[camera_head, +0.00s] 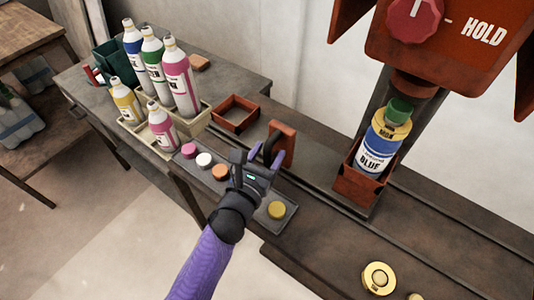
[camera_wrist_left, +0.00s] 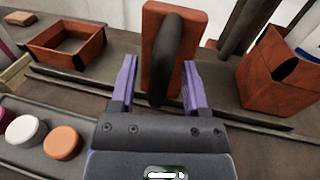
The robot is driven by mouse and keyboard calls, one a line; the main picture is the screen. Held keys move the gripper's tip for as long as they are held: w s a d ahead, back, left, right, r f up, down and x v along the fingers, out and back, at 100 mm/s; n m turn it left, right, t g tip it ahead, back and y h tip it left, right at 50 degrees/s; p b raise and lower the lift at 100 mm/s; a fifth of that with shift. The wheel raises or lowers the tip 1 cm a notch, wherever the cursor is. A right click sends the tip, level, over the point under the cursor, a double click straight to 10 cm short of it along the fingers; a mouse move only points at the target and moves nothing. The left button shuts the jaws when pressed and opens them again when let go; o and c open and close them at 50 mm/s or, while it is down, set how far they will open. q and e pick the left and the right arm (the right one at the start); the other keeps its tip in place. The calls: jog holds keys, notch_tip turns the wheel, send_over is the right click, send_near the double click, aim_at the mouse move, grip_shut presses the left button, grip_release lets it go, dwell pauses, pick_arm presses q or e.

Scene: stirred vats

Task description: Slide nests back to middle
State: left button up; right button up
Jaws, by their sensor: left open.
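An empty square orange nest (camera_head: 235,114) sits at the left on the dark slide rail; it also shows in the left wrist view (camera_wrist_left: 65,48). A second orange nest (camera_head: 355,188) stands to the right under the red press, holding a blue-labelled bottle (camera_head: 378,148) upright with a green cap. Between the nests rises an orange upright plate (camera_head: 285,140) with a black curved handle (camera_wrist_left: 168,50). My left gripper (camera_head: 264,162) is open at the handle, its purple fingers on either side of it in the left wrist view. Contact with it cannot be told. My right gripper is not in view.
Several paint bottles (camera_head: 180,80) stand in a beige crate (camera_head: 190,128) at the left. Coloured caps lie in a tray (camera_head: 290,210) in front of the rail. The red press (camera_head: 440,40) overhangs the right nest. A yellow round disc (camera_head: 379,278) lies front right.

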pick_arm(q)
grip_shut()
dwell(1.4)
